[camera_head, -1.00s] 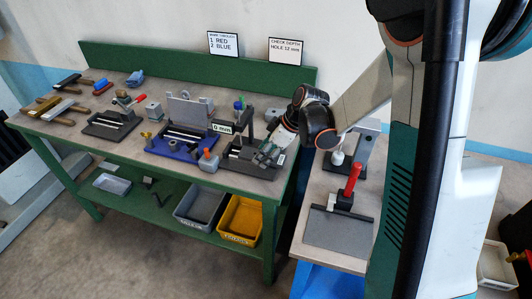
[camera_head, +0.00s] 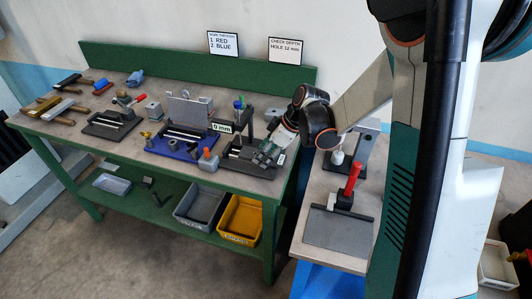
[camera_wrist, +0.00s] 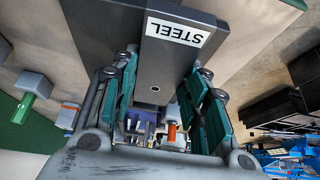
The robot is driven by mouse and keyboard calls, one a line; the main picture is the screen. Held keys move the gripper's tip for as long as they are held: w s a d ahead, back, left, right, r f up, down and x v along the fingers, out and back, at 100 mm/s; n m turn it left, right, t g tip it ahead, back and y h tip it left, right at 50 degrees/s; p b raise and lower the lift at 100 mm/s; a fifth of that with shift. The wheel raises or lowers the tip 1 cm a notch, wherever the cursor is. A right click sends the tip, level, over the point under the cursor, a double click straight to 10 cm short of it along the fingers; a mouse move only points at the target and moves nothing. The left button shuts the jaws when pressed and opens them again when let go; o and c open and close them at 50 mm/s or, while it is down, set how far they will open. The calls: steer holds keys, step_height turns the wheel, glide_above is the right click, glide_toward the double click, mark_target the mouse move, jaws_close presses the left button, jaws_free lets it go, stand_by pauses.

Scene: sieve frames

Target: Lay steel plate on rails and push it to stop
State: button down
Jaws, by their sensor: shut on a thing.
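The steel plate (camera_wrist: 150,75), dark grey with a white STEEL label, lies between the green fingers of my gripper (camera_wrist: 163,92) in the wrist view. My gripper is shut on it. In the head view my gripper (camera_head: 270,152) is low over the dark fixture (camera_head: 240,163) at the right end of the green bench. The plate is mostly hidden there by the fingers, and I cannot tell whether it touches the fixture. A blue-based fixture (camera_head: 158,147) with pale rails stands to the left. A smaller dark fixture (camera_head: 103,130) with rails stands farther left.
A grey block with an orange top (camera_head: 208,161) stands just left of my gripper. A post rises behind the fixture. A side table (camera_head: 312,252) at right holds a red-handled tool (camera_head: 350,182). Grey (camera_head: 200,205) and yellow (camera_head: 240,220) bins are on the lower shelf.

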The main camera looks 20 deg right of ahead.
steer(key=shift+s+f, duration=0.1)
steer(key=shift+f, duration=0.05)
steer(key=c, duration=1.3)
jaws_free()
steer(key=o, duration=0.5)
steer(key=shift+a+f, duration=0.1)
steer(key=shift+c, duration=0.2)
steer(key=shift+r, duration=0.2)
